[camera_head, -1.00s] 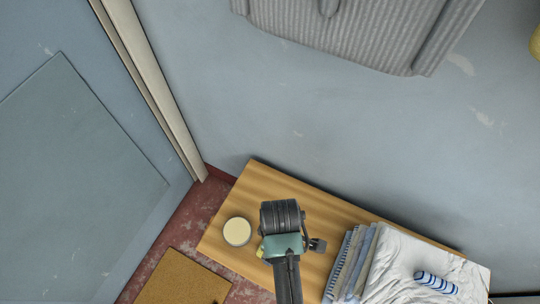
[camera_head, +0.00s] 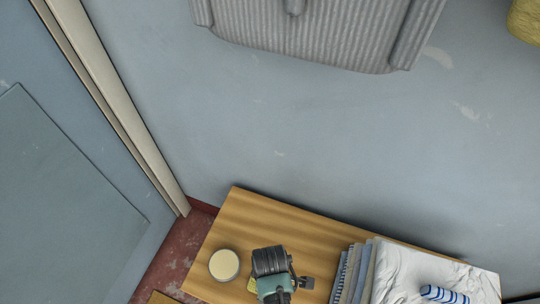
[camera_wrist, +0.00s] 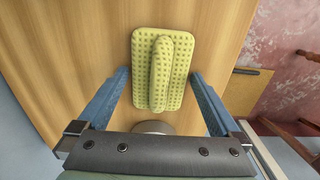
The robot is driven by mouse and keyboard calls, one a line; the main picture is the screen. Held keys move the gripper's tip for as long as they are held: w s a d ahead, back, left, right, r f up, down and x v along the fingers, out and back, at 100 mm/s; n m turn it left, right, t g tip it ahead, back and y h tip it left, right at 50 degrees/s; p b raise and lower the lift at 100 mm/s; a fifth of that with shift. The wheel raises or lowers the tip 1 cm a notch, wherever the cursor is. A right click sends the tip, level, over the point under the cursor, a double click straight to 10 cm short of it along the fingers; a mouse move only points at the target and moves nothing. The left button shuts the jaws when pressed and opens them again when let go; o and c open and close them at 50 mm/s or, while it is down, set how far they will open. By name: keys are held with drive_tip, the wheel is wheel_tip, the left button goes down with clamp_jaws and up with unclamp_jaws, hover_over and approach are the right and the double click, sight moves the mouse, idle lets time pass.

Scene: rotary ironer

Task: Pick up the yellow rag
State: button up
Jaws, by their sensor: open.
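The yellow rag (camera_wrist: 174,95) lies on the wooden tabletop in the wrist view. It is a flat dimpled rectangle with a raised, rounded fold along its middle. My gripper (camera_wrist: 161,74) is open, with one blue finger to the left of the rag and one to the right. No contact with the rag shows, and the height of the fingertips above the table is hard to tell. In the head view my wrist (camera_head: 270,262) is over the table and hides most of the rag; only a small yellow bit shows beside it.
A round cream-topped tin (camera_head: 224,265) stands just left of my wrist on the wooden table (camera_head: 262,213). To the right are folded cloths (camera_head: 350,277), a white sheet (camera_head: 395,277) and a blue-striped roll (camera_head: 443,294). A blue-grey wall runs behind the table.

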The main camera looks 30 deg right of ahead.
drive_tip(key=shift+c, duration=0.2)
drive_tip(key=c, duration=1)
drive_tip(key=shift+r, duration=0.1)
drive_tip(key=shift+c, duration=0.2)
wheel_tip(320, 180, up, 10)
drive_tip(key=p, duration=0.4)
